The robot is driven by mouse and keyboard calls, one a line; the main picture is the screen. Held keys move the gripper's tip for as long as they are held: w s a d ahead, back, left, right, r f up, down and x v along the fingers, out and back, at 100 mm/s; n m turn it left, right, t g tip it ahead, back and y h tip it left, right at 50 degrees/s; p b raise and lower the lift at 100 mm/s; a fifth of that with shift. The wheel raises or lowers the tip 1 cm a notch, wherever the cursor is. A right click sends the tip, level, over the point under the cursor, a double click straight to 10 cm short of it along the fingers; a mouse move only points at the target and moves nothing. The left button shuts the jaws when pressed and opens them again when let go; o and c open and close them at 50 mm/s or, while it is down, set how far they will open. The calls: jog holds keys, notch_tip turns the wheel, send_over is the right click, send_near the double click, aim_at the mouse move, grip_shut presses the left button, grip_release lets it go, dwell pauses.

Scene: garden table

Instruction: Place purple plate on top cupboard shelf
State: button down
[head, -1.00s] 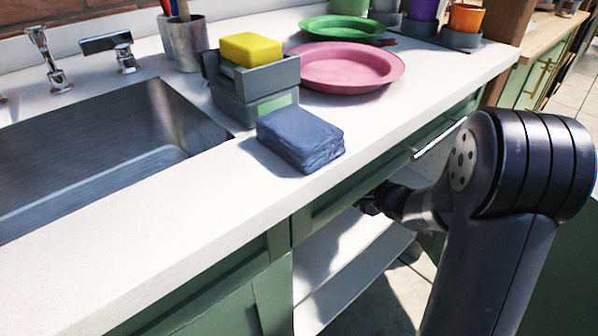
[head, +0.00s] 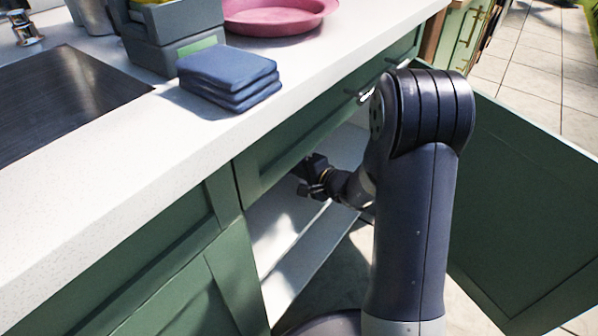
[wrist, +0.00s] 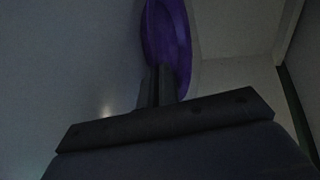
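The purple plate (wrist: 168,40) shows in the wrist view, ahead of my gripper (wrist: 158,85). It appears edge-on and tilted in the picture, with its near rim at the fingers. The fingers are close together and appear shut on this rim, though the dim light hides the exact contact. In the head view the plate is hidden. There, my arm's dark end (head: 314,176) reaches into the open cupboard, under the counter's front edge. A pale cupboard shelf (head: 280,222) shows below it; the cupboard's upper inside is hidden by the drawer front.
The cupboard door (head: 530,190) stands open on the right of my arm. The white counter (head: 120,165) overhangs the opening. On it are folded blue cloths (head: 228,80), a grey caddy (head: 170,35), a pink plate (head: 275,15) and the sink (head: 60,100).

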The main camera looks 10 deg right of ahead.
jog(key=c, duration=2.1)
grip_release()
jog(key=shift+f, duration=0.1)
jog(key=o, duration=0.4)
jog(key=shift+s+d+r, duration=0.15)
jog(key=shift+r, duration=0.1)
jog(key=p+v, duration=0.3)
jog(key=v, duration=0.7)
jog(key=shift+s+d+r, duration=0.1)
jog(key=shift+s+d, duration=0.05)
jog(key=shift+s, duration=0.1)
jog(key=shift+s+d+r, duration=0.1)
jog(key=shift+s+d, duration=0.1)
jog(key=shift+s, duration=0.2)
